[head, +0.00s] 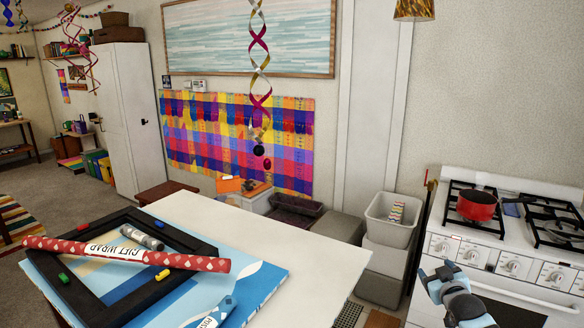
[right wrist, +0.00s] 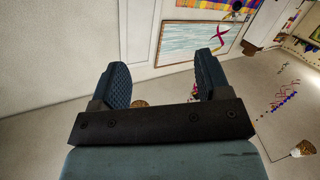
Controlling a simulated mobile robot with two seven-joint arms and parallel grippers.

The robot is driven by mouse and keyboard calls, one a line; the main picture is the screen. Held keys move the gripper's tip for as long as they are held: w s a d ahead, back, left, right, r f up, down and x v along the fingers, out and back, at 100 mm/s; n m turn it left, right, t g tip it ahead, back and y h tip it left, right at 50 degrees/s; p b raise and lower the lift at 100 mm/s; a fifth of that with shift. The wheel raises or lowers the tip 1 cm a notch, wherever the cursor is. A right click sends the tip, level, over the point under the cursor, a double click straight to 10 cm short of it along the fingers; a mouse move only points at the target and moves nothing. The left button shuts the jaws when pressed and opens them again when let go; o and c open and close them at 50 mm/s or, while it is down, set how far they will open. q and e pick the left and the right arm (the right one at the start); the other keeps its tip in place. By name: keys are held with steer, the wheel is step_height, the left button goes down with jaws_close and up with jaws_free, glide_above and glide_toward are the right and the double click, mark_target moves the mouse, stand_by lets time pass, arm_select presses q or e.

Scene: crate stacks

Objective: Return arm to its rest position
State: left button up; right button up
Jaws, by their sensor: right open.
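My right gripper (head: 437,272) is at the lower right in the head view, raised in front of the white stove and to the right of the white table (head: 290,232). In the right wrist view the right gripper (right wrist: 163,76) shows two dark ridged fingers spread wide apart. Nothing is between them; wall and ceiling show through the gap. My left gripper is not in the head view.
The table holds a black frame (head: 83,304), a red gift wrap roll (head: 125,254) and several small coloured items. The stove (head: 500,232) bears a red pot (head: 477,205). A grey bin (head: 390,233) stands between table and stove. Spiral streamers (head: 262,80) hang above.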

steer(key=s+a+f+g+y, duration=0.1)
steer(key=s+a+f, duration=0.5)
steer(key=s, duration=0.4)
steer(key=s+a+f+g+y, duration=0.1)
steer(key=s+a+f, duration=0.3)
steer(key=s+f, duration=0.4)
steer(key=s+a+f+g+y, duration=0.15)
steer(key=s+a+f, duration=0.35)
steer(key=s, duration=0.6)
steer(key=s+a+f+g, duration=0.1)
steer(key=s+a, duration=0.3)
steer(key=s, duration=1)
steer(key=shift+a+f+m+g, duration=0.15)
steer(key=shift+f+m+g, duration=0.2)
steer(key=shift+f, duration=0.15)
